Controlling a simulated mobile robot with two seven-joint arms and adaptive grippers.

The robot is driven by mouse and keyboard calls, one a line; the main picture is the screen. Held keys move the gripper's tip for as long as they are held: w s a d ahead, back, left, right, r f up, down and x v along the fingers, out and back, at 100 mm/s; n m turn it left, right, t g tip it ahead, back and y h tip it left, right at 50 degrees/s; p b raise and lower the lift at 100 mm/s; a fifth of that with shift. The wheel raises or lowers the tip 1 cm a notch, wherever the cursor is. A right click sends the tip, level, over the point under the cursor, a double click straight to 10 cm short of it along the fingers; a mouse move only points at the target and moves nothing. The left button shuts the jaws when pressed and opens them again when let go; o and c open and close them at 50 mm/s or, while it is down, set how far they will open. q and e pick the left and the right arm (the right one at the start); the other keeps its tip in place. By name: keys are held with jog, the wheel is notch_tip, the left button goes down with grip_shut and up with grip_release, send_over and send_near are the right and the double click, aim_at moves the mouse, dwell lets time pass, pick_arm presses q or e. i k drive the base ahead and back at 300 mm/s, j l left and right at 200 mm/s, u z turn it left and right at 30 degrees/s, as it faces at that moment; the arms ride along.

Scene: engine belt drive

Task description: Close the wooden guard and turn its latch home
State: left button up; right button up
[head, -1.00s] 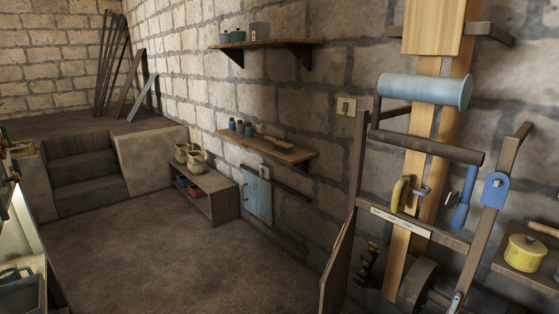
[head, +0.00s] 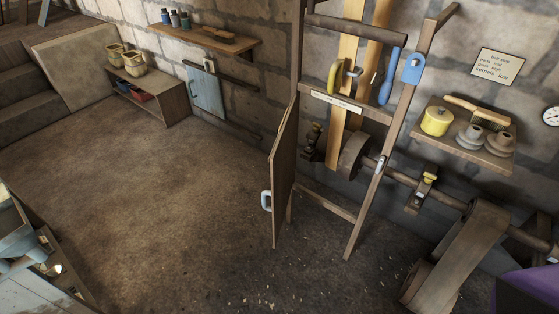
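The wooden guard (head: 283,172) is a brown panel at the left post of the wooden frame (head: 366,195). It stands swung open and out from the frame, seen nearly edge-on. A pale handle (head: 266,201) is on its left face. A small metal piece that looks like the latch (head: 380,165) is on the frame's right post. How far it is turned is too small to tell. Behind the open frame a round wheel (head: 352,155) on a shaft shows. Neither of my grippers is in view.
A broad belt (head: 455,250) runs down to the floor at the right. A shelf (head: 440,141) with a yellow pot (head: 437,120) and a brush is on the wall. A low cabinet (head: 165,100) stands at the back left. The floor (head: 170,210) left of the guard is clear.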

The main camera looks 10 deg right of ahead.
aim_at(281, 160)
jog(key=i+z, duration=0.1)
jog(key=z, duration=0.25)
jog(key=i+j+z, duration=0.1)
jog(key=z, duration=0.3)
jog(key=j+z, duration=0.2)
jog(key=z, duration=0.15)
jog(key=i+j+z, duration=0.15)
jog(key=j, duration=0.2)
jog(key=i+j+z, duration=0.15)
jog(key=j, duration=0.2)
jog(key=i+j+z, duration=0.2)
jog(key=j, duration=0.6)
jog(key=i+j, duration=0.1)
jog(key=j, duration=0.4)
jog(key=k+l, duration=0.1)
jog(key=k, duration=0.35)
jog(key=k+l, duration=0.1)
jog(key=k, duration=0.4)
